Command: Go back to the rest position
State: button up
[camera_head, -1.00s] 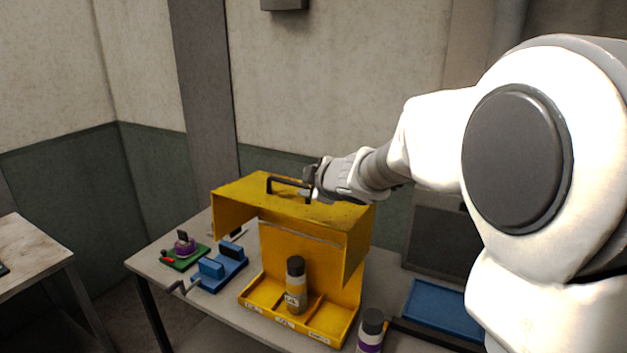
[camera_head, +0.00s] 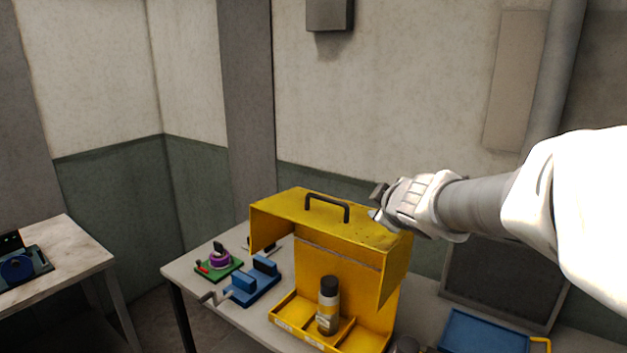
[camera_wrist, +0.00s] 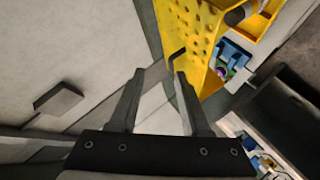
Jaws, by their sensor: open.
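My gripper (camera_head: 378,198) is open and empty in the head view, just right of the black handle (camera_head: 327,207) on top of the yellow cabinet (camera_head: 278,206). It is apart from the handle. In the wrist view my gripper's two fingers (camera_wrist: 158,82) are spread with nothing between them. The perforated yellow panel (camera_wrist: 185,30) of the cabinet lies beyond and right of them. The front of the cabinet is open, and a bottle with a dark cap (camera_head: 328,308) stands upright in its divided base.
A blue vise-like fixture (camera_head: 255,283) and a green board with a purple roll (camera_head: 220,262) stand left of the cabinet. A blue tray (camera_head: 483,333) and a dark panel (camera_head: 500,288) are at right. Another table (camera_head: 62,250) stands far left. A wall box (camera_head: 329,14) hangs above.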

jog(key=s+d+f+m+g+h+b, duration=0.1)
jog(key=s+d+m, duration=0.1)
jog(key=s, duration=0.2)
jog(key=s+d+f+m+h+b, duration=0.1)
jog(key=s+d+m+h, duration=0.1)
jog(key=s+m, duration=0.15)
jog(key=s+a+f+m+g+y+b, duration=0.1)
jog(key=s+a+f+m+g, duration=0.1)
jog(key=s+f, duration=0.4)
jog(key=s+a+f+m+g+y+b, duration=0.1)
jog(key=s+a+f+m+g+b, duration=0.1)
jog(key=s, duration=1.3)
notch_tip(320, 180, down, 4)
jog(key=shift+a+r+m+g+y, duration=0.15)
jog(key=shift+m+g+y, duration=0.25)
jog(key=shift+m+g, duration=0.6)
